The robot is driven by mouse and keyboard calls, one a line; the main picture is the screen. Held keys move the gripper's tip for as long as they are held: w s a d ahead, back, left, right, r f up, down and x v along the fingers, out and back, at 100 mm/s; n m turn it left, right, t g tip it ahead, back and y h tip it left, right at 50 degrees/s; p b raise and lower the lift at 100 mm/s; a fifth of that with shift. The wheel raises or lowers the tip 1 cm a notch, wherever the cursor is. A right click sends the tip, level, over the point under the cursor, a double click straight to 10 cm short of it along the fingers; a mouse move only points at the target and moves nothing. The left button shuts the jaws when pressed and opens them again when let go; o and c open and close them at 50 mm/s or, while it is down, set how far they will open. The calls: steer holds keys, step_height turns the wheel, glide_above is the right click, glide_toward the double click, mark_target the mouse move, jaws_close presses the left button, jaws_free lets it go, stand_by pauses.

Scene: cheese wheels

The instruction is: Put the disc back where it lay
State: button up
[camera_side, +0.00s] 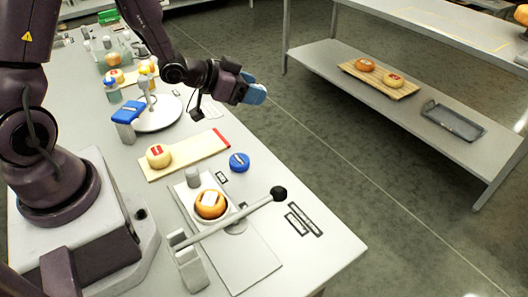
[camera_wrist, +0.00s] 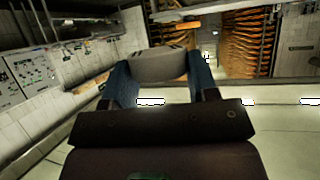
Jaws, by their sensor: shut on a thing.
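A pale wheel with a red label (camera_side: 158,155) lies on the left part of a pale board (camera_side: 198,152). An orange wheel with a white label (camera_side: 210,206) sits in a round dish at the bench front.
A blue round thing (camera_side: 239,162) lies beside the board. A long rod with a black knob (camera_side: 279,193) crosses the front of the bench. A round white stand (camera_side: 156,117) is behind.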

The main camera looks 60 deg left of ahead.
steer(key=w+r+n+y, duration=0.1)
steer(key=w+d+r+n+y, duration=0.1)
steer(key=shift+w+r+n+y, duration=0.2)
steer(key=shift+n+y, duration=0.1)
steer(key=s+d+r, duration=0.2)
steer(key=d+r, duration=0.1)
steer(key=d, duration=0.1)
steer(key=shift+s+r, duration=0.25)
steer(key=shift+s, duration=0.15)
steer(key=shift+d, duration=0.1)
